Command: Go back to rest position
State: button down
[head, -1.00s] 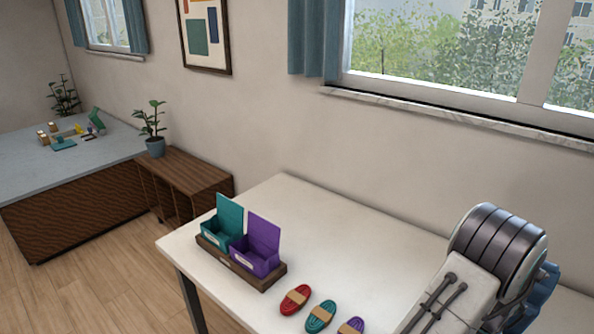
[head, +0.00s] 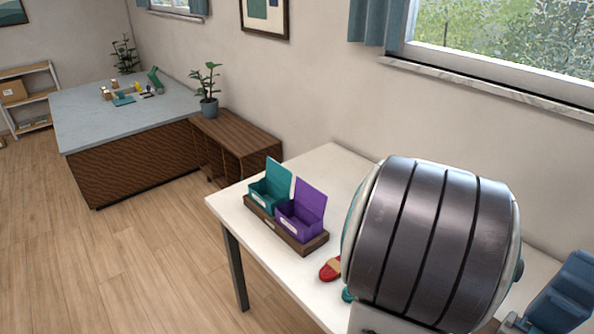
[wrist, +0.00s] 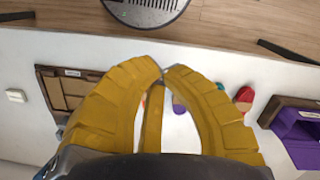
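My gripper (wrist: 162,72) shows in the wrist view, its yellow fingers curved together with the tips meeting. I see nothing held between them. It hangs above the white table (head: 228,205). Red, teal and purple cord bundles lie on the table: the red one (head: 329,269) and a sliver of the teal one (head: 347,295) show in the head view, partly hidden by my arm. In the wrist view, the red (wrist: 243,97), teal (wrist: 220,87) and purple (wrist: 179,106) bundles lie behind the right finger. A teal box (head: 266,191) and a purple box (head: 296,220) stand open in a brown tray (head: 262,222).
A brown wooden frame (wrist: 48,88) lies on the table in the wrist view. A wooden cabinet (head: 240,135) with a potted plant (head: 208,95) and a grey counter (head: 85,110) stand beyond the table. Wooden floor to the left is clear. The window wall borders the table's back.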

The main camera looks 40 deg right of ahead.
jog(key=w+a+r+n+t, duration=0.1)
jog(key=w+a+r+n, duration=0.2)
jog(key=a, duration=0.3)
jog(key=w+a+r+n+t, duration=0.2)
jog(key=w+a+r+n, duration=0.1)
jog(key=a+n, duration=0.2)
jog(key=w+a+r+n+t+h, duration=0.1)
jog(key=w+a+r+n+t, duration=0.1)
jog(key=a, duration=0.4)
jog(key=w+r+n, duration=0.1)
jog(key=n, duration=0.1)
jog(key=shift+a+n, duration=0.35)
jog(key=shift+n, duration=0.05)
